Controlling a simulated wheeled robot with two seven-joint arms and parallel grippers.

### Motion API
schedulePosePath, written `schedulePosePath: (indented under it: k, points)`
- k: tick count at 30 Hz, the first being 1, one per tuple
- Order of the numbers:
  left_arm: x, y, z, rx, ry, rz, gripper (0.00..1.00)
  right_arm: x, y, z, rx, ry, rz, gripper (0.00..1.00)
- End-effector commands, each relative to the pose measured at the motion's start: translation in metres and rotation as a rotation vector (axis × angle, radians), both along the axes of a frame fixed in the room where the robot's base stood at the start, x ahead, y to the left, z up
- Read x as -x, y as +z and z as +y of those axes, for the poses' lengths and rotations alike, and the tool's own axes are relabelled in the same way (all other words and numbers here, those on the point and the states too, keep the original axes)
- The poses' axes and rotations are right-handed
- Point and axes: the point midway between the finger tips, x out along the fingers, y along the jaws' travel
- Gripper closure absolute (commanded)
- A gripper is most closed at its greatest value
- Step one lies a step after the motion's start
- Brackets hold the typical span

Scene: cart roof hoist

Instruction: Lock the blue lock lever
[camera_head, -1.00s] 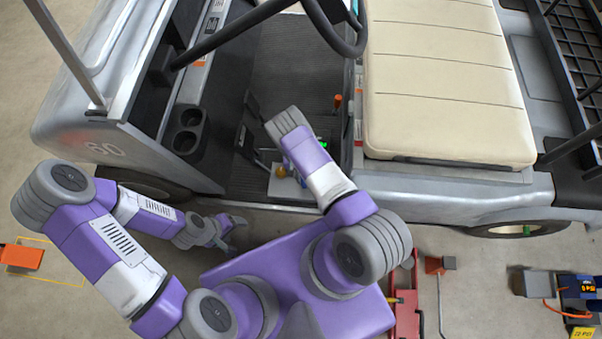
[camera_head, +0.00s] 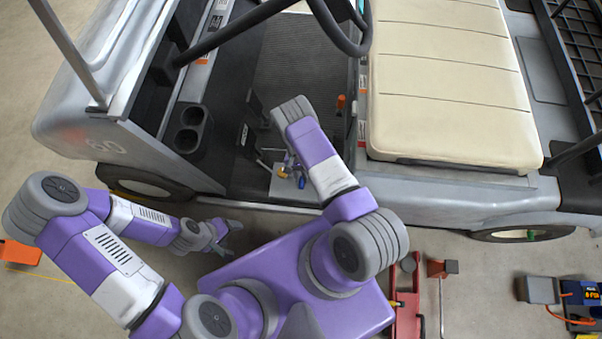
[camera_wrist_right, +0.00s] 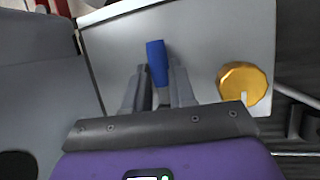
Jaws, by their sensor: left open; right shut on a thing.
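The blue lock lever (camera_wrist_right: 157,62) stands out from a light grey plate (camera_wrist_right: 200,45) in the right wrist view. My right gripper (camera_wrist_right: 158,85) has its two fingers on either side of the lever and is shut on it. In the head view the blue lever (camera_head: 301,182) shows as a small spot beside my right forearm, on the cart floor's near edge; my right gripper is mostly hidden there. My left gripper (camera_head: 232,232) is open and empty, low beside the cart's side, away from the lever.
A round yellow knob (camera_wrist_right: 243,83) sits on the plate right of the lever. The cart has a cream seat (camera_head: 445,80), a steering wheel (camera_head: 345,30) and cup holders (camera_head: 190,128).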

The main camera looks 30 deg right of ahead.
Motion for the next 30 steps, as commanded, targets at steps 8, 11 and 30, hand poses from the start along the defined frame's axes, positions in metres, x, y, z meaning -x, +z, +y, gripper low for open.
schedulePosePath:
  k: [8, 11, 30]
  points:
    - [0.000, 0.000, 0.000, 0.000, 0.000, 0.000, 0.31, -0.001, 0.000, 0.001, 0.000, -0.003, -0.001, 0.49]
    - [0.000, 0.000, 0.000, 0.000, 0.000, 0.000, 0.31, 0.000, 0.000, 0.001, -0.001, -0.003, -0.001, 0.49]
    - [0.000, 0.021, 0.000, 0.000, 0.000, 0.000, 0.31, -0.031, 0.066, -0.004, -0.001, -0.003, -0.002, 0.49]
